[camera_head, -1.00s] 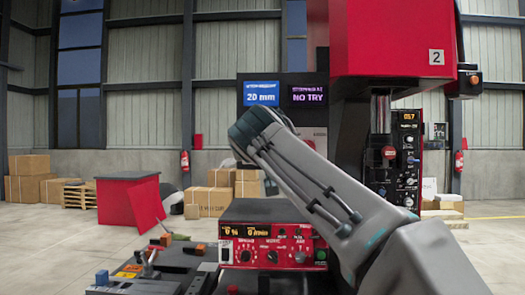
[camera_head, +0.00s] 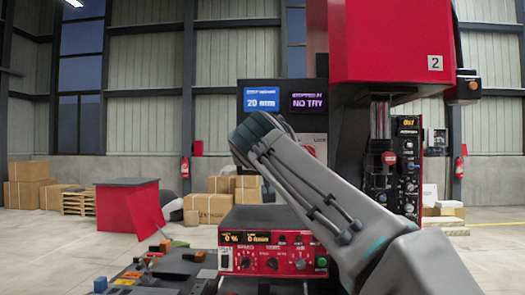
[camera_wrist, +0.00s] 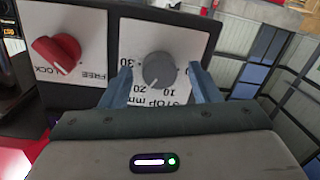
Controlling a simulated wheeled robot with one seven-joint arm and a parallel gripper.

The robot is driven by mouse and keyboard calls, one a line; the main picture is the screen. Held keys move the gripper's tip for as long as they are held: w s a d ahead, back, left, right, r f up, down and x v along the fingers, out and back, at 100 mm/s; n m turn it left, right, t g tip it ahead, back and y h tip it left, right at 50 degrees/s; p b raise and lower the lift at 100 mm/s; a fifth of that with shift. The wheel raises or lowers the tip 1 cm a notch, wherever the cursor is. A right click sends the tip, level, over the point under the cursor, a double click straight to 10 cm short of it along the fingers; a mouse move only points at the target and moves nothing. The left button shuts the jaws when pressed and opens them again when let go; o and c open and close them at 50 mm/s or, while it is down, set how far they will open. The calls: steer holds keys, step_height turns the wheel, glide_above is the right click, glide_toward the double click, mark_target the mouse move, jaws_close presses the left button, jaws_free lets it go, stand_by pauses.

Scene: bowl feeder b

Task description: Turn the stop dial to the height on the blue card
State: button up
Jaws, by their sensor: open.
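The blue card (camera_head: 261,99) is a lit blue panel reading 20 mm, in the head view's middle. In the wrist view the stop dial (camera_wrist: 159,70) is a round grey knob on a white plate marked STOP mm, with 10, 20 and 30 around it. My gripper (camera_wrist: 160,72) is open, one blue-grey finger on each side of the dial. A small gap seems to show on both sides; I cannot tell whether either finger touches. In the head view my arm hides the dial and gripper.
A purple display (camera_head: 308,102) reads NO TRY. A red control box (camera_head: 270,262) stands in front, below my arm. The red press head (camera_head: 390,45) overhangs at right.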

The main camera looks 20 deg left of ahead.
steer(key=f+b+v, duration=0.1)
steer(key=b+v, duration=0.1)
steer(key=v, duration=1.1)
steer(key=shift+s+r, duration=0.35)
steer(key=shift+r, duration=0.2)
steer(key=w+d+f+m+g+h+p, duration=0.25)
steer(key=d+f+g+h+p, duration=0.5)
steer(key=d+f, duration=0.95)
steer(key=s+d+f+m+g+y+p, duration=0.1)
steer(key=s+d+f+m+g+p, duration=0.1)
steer(key=s+d+f, duration=0.5)
steer(key=s+d+f+m+g+y+p, duration=0.1)
steer(key=s+d+f+g+p, duration=0.3)
steer(key=s+f, duration=0.5)
step_height(320, 180, down, 2)
steer(key=d+m+p, duration=0.1)
steer(key=d+p, duration=0.1)
steer(key=p, duration=0.1)
steer(key=shift+d+y, duration=0.35)
steer(key=shift+d, duration=0.05)
